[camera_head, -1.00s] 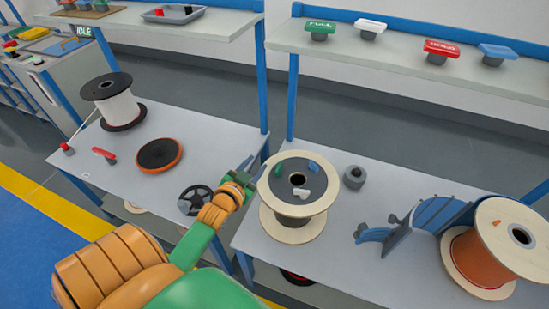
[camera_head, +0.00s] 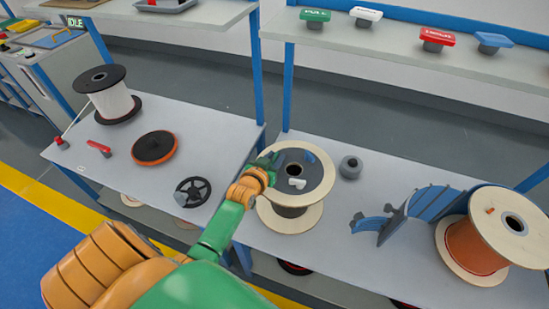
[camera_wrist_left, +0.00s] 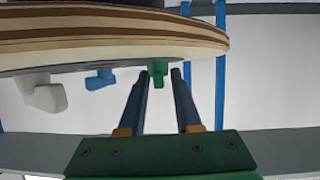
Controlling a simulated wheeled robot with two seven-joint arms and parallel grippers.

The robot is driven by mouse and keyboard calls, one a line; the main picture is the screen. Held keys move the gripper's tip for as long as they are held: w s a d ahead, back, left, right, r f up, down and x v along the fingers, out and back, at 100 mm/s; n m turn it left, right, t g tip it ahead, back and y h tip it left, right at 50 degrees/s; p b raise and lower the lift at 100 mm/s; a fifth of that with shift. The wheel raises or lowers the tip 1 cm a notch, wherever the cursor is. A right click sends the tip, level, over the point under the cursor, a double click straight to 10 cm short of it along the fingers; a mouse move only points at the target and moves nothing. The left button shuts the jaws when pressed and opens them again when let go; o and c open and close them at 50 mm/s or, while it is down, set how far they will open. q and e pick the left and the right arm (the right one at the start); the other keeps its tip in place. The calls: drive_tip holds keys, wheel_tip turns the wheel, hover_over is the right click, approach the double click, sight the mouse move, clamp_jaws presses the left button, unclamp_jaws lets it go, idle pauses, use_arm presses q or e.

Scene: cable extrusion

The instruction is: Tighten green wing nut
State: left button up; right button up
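The green wing nut (camera_wrist_left: 158,72) sits on the face of the wooden-flanged spool (camera_head: 290,217), which stands on the right workbench. My left gripper (camera_head: 274,158) is at the spool's upper left edge and covers most of the nut in the head view. In the left wrist view, the gripper's two fingers (camera_wrist_left: 159,82) are apart. The green nut shows between their tips, with gaps visible, so nothing is clamped. A white wing nut (camera_head: 297,184) and a blue wing nut (camera_wrist_left: 100,79) are on the same spool face. My right gripper is not in view.
A small grey knob (camera_head: 350,167) stands right of the spool. A blue curved bracket (camera_head: 392,222) and an orange-wound spool (camera_head: 475,245) lie further right. A black handwheel (camera_head: 192,191) is on the left bench.

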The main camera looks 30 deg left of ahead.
use_arm(q)
clamp_jaws()
drive_tip(key=shift+w+a+m+h+b, duration=0.1)
drive_tip(key=shift+m+h+b, duration=0.35)
drive_tip(key=shift+m+h, duration=0.15)
drive_tip(key=shift+f+m+h+b, duration=0.15)
drive_tip(key=shift+m+h+b, duration=0.45)
drive_tip(key=shift+h+b, duration=0.25)
drive_tip(key=shift+m+h+b, duration=0.35)
drive_tip(key=shift+m+b, duration=0.05)
drive_tip(key=shift+d, duration=0.2)
drive_tip(key=shift+o, duration=1.5)
unclamp_jaws()
